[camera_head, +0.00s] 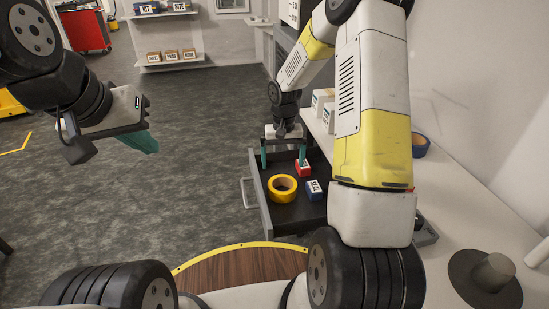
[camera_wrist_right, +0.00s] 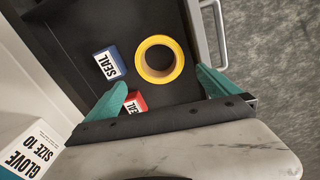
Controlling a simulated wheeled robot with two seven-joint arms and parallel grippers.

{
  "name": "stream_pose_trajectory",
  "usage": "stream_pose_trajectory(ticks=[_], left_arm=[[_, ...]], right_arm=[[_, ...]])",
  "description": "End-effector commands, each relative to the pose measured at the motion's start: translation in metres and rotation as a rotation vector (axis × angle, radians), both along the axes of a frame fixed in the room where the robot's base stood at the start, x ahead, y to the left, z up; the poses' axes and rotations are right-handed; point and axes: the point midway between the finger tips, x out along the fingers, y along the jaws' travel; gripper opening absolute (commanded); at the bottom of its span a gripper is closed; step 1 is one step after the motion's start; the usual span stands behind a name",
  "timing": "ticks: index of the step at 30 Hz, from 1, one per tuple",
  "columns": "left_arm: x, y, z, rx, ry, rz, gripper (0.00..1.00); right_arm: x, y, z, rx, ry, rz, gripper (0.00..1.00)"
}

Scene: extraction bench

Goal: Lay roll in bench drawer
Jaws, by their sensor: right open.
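The bench drawer (camera_head: 285,222) is pulled open. A yellow roll (camera_head: 283,188) lies flat on the drawer floor, and it also shows in the right wrist view (camera_wrist_right: 138,58). My right gripper (camera_head: 283,158) is over the drawer, pointing down, with its teal fingers apart and nothing between them. The yellow roll is apart from the fingers. A blue roll (camera_head: 421,148) sits on the bench, partly hidden behind my right arm. My left gripper (camera_head: 142,143) hangs over the floor at the left; its fingers overlap, so its opening cannot be told.
A blue SEAL box (camera_head: 315,190) and a red box (camera_head: 303,168) also lie in the drawer. White boxes (camera_head: 322,101) stand on the bench (camera_head: 462,200) beside it. A dark round base with a post (camera_head: 487,279) is at the bench's near end. Open floor lies left.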

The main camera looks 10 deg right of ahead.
Motion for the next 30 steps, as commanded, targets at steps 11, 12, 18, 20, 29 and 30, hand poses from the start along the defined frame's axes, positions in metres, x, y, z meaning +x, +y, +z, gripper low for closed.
stream_pose_trajectory(ticks=[11, 12, 18, 20, 29, 30], left_arm=[[0.000, 0.000, 0.000, 0.000, 0.000, 0.000, 0.00], [0.000, 0.000, 0.000, 0.000, 0.000, 0.000, 0.00], [0.000, 0.000, 0.000, 0.000, 0.000, 0.000, 0.00], [0.000, 0.000, 0.000, 0.000, 0.000, 0.000, 0.00], [0.000, 0.000, 0.000, 0.000, 0.000, 0.000, 0.00], [0.000, 0.000, 0.000, 0.000, 0.000, 0.000, 0.00]], right_arm=[[-0.018, -0.002, 0.081, -0.007, -0.076, 0.020, 1.00], [-0.026, -0.003, 0.100, -0.007, -0.100, 0.027, 1.00], [-0.082, -0.001, 0.186, 0.009, -0.226, 0.056, 1.00], [-0.101, 0.000, 0.206, 0.019, -0.264, 0.066, 1.00], [-0.202, 0.010, 0.268, 0.099, -0.459, 0.116, 1.00], [-0.212, 0.012, 0.271, 0.109, -0.478, 0.123, 1.00]])
